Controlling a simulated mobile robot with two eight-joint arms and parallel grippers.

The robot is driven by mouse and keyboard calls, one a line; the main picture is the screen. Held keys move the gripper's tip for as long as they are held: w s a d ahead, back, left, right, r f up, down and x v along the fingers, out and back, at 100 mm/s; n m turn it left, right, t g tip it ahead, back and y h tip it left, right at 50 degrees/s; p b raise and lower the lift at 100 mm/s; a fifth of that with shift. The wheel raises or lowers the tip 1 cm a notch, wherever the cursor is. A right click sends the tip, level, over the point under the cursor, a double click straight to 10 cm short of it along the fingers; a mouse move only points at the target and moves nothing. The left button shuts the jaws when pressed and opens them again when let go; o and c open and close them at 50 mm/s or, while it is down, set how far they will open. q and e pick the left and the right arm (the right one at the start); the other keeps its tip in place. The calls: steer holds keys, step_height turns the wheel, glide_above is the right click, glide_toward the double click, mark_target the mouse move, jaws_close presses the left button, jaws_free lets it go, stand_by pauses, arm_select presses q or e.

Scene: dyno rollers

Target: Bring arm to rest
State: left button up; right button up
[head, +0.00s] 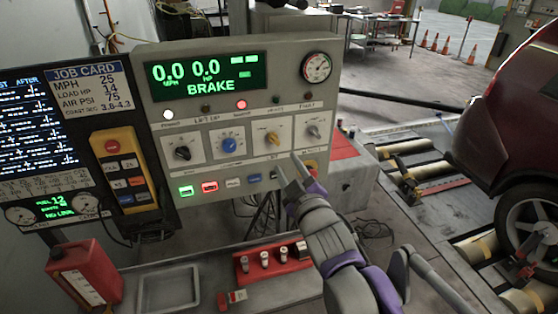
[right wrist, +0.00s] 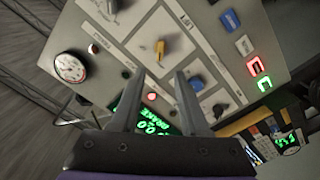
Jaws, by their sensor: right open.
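My right arm (head: 345,250) reaches up from the bottom of the head view to the lower right part of the control panel (head: 260,97). My right gripper (head: 288,171) is open and empty in front of the panel's lower edge, near the yellow knob (head: 272,138) and the lower button row. In the right wrist view its two fingers (right wrist: 160,76) stand apart with nothing between them, pointing toward the panel face. Whether the fingertips touch the panel cannot be told. My left gripper is not in view.
The panel display (head: 207,75) reads 0.0, 0.0 and BRAKE. A yellow pendant (head: 125,165) hangs left of the panel. A red can (head: 86,272), a grey tray (head: 168,288) and a red block holder (head: 270,262) stand below. A red car (head: 520,110) stands by rollers at right.

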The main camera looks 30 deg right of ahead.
steer(key=s+a+f+m+g+y, duration=0.1)
steer(key=s+a+f+g, duration=0.3)
steer(key=s+f, duration=0.2)
steer(key=s+a+f+m+g+y+p, duration=0.1)
steer(key=s+a+f+g, duration=0.3)
steer(key=f, duration=0.7)
steer(key=s+a+f+m+g+y, duration=0.2)
steer(key=s+a+f+m+g, duration=0.1)
steer(key=s+f, duration=0.5)
steer(key=shift+s+a+f+g, duration=0.2)
steer(key=shift+a+f+g, duration=0.05)
steer(key=shift+a+g, duration=0.35)
steer(key=shift+d, duration=0.1)
steer(key=shift+c, duration=0.2)
stand_by(1.0)
